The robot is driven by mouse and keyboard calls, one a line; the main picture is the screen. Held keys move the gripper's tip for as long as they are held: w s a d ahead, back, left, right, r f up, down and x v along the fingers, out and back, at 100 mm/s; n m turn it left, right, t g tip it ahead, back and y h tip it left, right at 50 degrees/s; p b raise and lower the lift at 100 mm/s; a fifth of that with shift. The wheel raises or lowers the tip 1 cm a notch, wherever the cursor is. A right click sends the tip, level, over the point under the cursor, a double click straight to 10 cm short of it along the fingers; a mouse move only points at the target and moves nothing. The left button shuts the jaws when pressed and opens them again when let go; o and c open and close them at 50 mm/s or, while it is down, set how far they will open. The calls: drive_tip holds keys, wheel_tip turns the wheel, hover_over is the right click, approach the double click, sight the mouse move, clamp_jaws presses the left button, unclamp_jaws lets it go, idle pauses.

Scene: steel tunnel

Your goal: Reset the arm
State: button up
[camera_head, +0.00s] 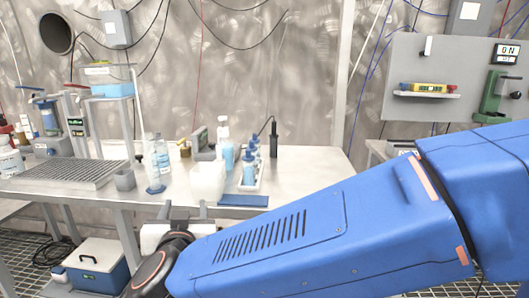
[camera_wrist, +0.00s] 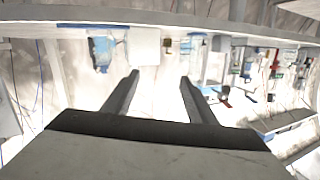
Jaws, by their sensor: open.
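My gripper (camera_wrist: 158,90) shows in the wrist view with its two dark fingers apart and nothing between them. The wrist picture shows the scene upside down, with the table edge (camera_wrist: 150,26) across the top beyond the fingers. In the head view my blue arm stretches from the right edge to the lower middle, in front of the white table (camera_head: 300,165). The gripper's fingertips are hard to make out there. A pale, grey-topped part shows by the arm's dark wrist joint, close to the table's front edge. I cannot tell whether it touches the table.
The table holds a white container (camera_head: 207,182), a blue pad (camera_head: 243,200), several bottles (camera_head: 162,155) and a grey grate (camera_head: 70,172). A blue-and-white cooler (camera_head: 97,265) stands below on the mesh floor. A grey wall panel (camera_head: 440,75) with a small shelf is at the right, behind my arm.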

drive_tip(key=w+d+r+n+g+y, duration=0.1)
drive_tip(key=w+d+r+y, duration=0.2)
drive_tip(key=w+d, duration=0.25)
drive_tip(key=d+f+n+g+y, duration=0.1)
drive_tip(key=d+f+n+g, duration=0.15)
drive_tip(key=d, duration=0.85)
drive_tip(key=s+d+f+m+g+h, duration=0.1)
drive_tip(key=s+d+f, duration=0.4)
drive_tip(key=d, duration=0.5)
drive_tip(key=s+d+f+m+g+h, duration=0.2)
drive_tip(key=s+d+f+g+h, duration=0.2)
drive_tip(key=s+d, duration=0.5)
drive_tip(key=s+d+f+m+g+h, duration=0.1)
drive_tip(key=s+d+f, duration=0.4)
drive_tip(key=d, duration=0.7)
drive_tip(key=shift+s+f+m+g+h, duration=0.35)
drive_tip(key=shift+s+g+h, duration=0.55)
drive_tip(key=shift+h, duration=0.1)
